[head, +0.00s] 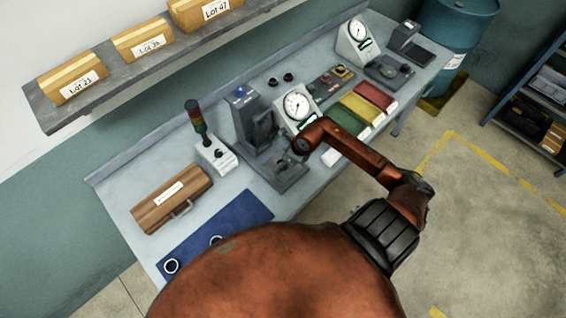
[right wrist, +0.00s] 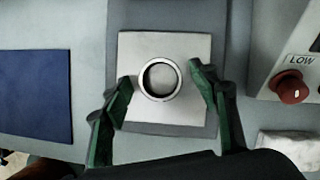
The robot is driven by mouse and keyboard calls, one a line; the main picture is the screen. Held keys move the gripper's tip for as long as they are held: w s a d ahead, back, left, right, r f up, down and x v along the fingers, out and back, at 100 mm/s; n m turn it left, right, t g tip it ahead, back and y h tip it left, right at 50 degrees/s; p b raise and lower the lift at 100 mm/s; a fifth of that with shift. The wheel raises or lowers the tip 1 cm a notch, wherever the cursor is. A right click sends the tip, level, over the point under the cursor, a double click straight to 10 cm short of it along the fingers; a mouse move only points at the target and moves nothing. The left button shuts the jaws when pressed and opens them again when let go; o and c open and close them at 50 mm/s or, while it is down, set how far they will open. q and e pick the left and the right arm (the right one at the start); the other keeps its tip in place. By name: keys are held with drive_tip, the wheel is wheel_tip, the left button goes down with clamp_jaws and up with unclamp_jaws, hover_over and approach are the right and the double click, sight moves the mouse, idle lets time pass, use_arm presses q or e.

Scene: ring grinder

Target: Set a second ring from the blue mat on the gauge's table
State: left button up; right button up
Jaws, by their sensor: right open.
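A steel ring (right wrist: 160,79) lies flat on a pale square plate (right wrist: 192,117) on a dark base in the right wrist view. My right gripper (right wrist: 160,78) is open, its green fingers on either side of the ring with gaps to both. A ring (head: 171,266) lies on the mat, and another (head: 215,239) is partly hidden by my arm. My left gripper is not in view.
A dial gauge box (head: 296,105) stands right of the machine; a second dial unit (head: 357,36) is farther along. A box with a red knob (right wrist: 291,87) marked LOW is close right of the plate.

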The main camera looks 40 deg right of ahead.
drive_tip(key=shift+r, duration=0.2)
drive_tip(key=b+v, duration=0.2)
drive_tip(key=v, duration=0.9)
drive_tip(key=shift+s+r, duration=0.25)
drive_tip(key=shift+r, duration=0.1)
drive_tip(key=shift+d, duration=0.1)
